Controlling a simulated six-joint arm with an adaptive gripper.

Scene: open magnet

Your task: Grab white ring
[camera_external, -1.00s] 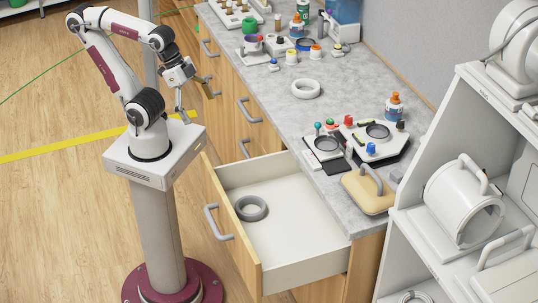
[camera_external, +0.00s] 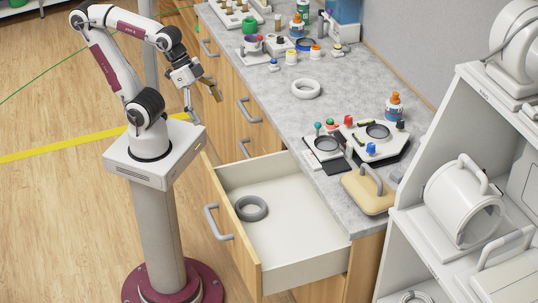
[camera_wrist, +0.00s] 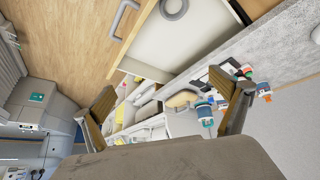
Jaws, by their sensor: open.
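The white ring (camera_external: 306,89) lies flat on the grey countertop, in the clear stretch at its middle. A white curved piece at the right edge of the wrist view (camera_wrist: 316,35) looks like part of it. My gripper (camera_external: 203,101) is open and empty, in the air left of the counter. It is clearly apart from the ring. In the wrist view its two brown fingers (camera_wrist: 162,84) are spread wide with nothing held between them.
A grey ring (camera_external: 250,208) lies inside the open white drawer (camera_external: 300,238), below the counter. Black-and-white devices (camera_external: 376,133) and a beige block with a handle (camera_external: 368,190) stand nearer on the counter. Small jars and bottles crowd its far end. White shelves (camera_external: 400,225) stand at right.

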